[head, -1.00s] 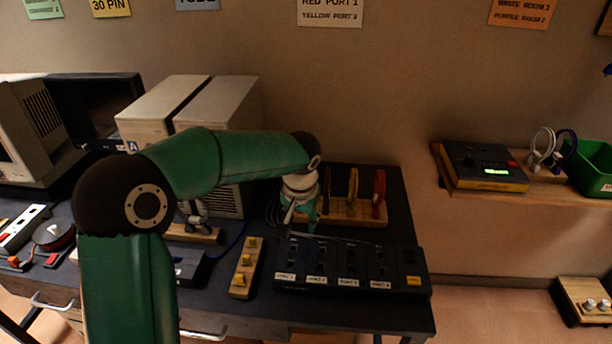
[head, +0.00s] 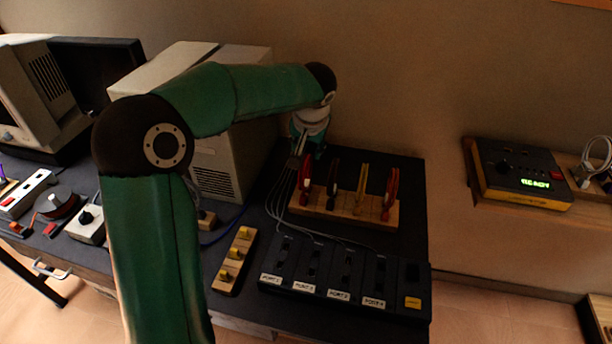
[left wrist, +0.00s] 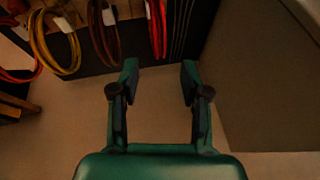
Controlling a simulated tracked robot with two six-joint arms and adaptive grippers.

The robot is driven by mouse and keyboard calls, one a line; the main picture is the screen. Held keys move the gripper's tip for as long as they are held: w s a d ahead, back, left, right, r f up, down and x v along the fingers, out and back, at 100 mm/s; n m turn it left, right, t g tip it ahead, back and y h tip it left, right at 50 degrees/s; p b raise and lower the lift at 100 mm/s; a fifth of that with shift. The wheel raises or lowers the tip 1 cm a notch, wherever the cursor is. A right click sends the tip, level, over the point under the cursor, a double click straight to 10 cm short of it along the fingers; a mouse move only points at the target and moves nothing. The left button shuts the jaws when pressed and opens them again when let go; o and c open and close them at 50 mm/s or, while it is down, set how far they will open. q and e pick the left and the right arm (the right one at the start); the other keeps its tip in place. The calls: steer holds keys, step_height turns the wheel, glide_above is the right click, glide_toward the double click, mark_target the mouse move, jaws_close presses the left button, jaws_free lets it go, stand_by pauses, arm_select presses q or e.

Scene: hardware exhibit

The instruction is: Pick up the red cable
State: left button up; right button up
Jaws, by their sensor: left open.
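A wooden rack (head: 345,207) on the dark desk holds a red cable (head: 306,181) at its left end, a dark brown one, a yellow one, and another red cable (head: 391,190) at its right end. My left gripper (head: 298,160) is beside the rack's left end, open and empty; its tips are hard to make out in the head view. In the left wrist view the open fingers (left wrist: 160,77) point toward a hanging red cable (left wrist: 157,27) just past them, not touching it. Another red loop (left wrist: 20,74) is at the far left. My right gripper is not in view.
A port box (head: 340,275) with thin grey cables stands in front of the rack. A beige computer case (head: 225,165) is close to my left arm. A wooden switch strip (head: 234,260) lies left of the port box. A wall shelf at right carries a display device (head: 522,175).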

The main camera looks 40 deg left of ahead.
mark_target(306, 157)
arm_select(q)
steer(key=x, duration=0.3)
steer(key=shift+f, duration=0.1)
steer(key=x, duration=0.1)
steer(key=p+x, duration=0.1)
steer(key=x, duration=0.1)
steer(key=p+x, duration=0.1)
steer(key=shift+w+a, duration=0.3)
steer(key=shift+w+a+f, duration=0.1)
steer(key=shift+a+f, duration=0.05)
steer(key=shift+f, duration=0.3)
jaws_close()
